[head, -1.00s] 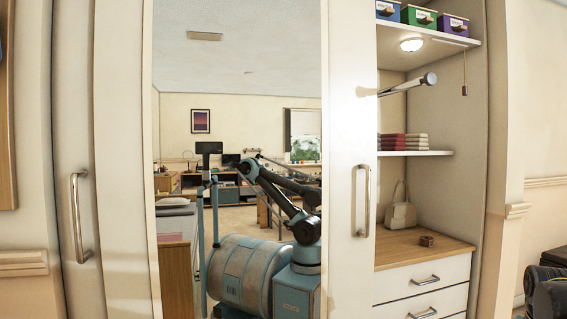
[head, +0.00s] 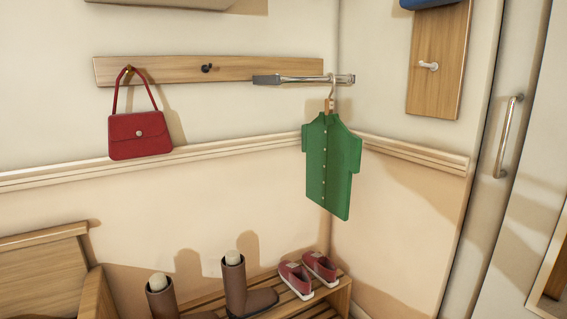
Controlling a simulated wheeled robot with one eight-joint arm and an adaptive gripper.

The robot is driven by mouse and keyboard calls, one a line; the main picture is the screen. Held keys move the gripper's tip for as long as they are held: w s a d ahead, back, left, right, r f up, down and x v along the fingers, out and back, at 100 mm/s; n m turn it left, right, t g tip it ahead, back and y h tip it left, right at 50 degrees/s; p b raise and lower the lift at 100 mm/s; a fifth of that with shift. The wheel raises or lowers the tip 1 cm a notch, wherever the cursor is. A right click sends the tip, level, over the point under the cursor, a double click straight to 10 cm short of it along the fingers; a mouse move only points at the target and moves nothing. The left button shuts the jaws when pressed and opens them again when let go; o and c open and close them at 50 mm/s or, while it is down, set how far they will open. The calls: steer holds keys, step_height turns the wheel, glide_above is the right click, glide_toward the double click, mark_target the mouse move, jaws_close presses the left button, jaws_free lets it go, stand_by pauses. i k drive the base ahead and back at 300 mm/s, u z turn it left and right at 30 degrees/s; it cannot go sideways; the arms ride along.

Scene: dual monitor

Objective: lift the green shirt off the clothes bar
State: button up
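The green shirt (head: 330,165) hangs in the head view, right of the middle, on a wooden hanger (head: 331,103). The hanger's hook is over a short metal clothes bar (head: 312,79) that sticks out from the wall near the corner. The shirt hangs upright, with a row of small buttons down its front. My gripper does not show in the view now.
A red handbag (head: 139,134) hangs from a wooden peg board (head: 190,69) on the left. Below the shirt, a slatted shoe rack (head: 335,296) holds brown boots (head: 236,287) and red shoes (head: 296,279). A wooden bench (head: 45,268) stands at lower left. A door handle (head: 508,137) is at right.

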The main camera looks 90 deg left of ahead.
mark_target(332, 152)
steer(key=u, duration=3.25)
steer(key=k, duration=0.5)
steer(key=z, duration=0.55)
steer(key=i, duration=1.7)
steer(key=u, duration=0.7)
